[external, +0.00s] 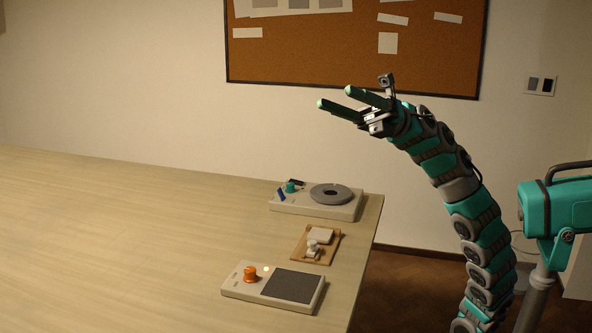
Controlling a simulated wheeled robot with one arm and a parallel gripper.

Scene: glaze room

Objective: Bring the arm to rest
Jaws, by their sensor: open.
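My gripper (334,98) is open and empty, with its two green-tipped fingers apart. It is raised high above the table (120,230), in front of the wall below the cork board, and points to the left. My teal and black arm curves up from the lower right to it. Nothing touches the fingers.
A device with a grey ring (330,194) and a teal knob (291,187) stands near the table's right end. A small wooden board (299,256) with pale items lies in front of it. Nearest is a device with an orange knob (250,273) and dark plate (286,285). The table's left is clear.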

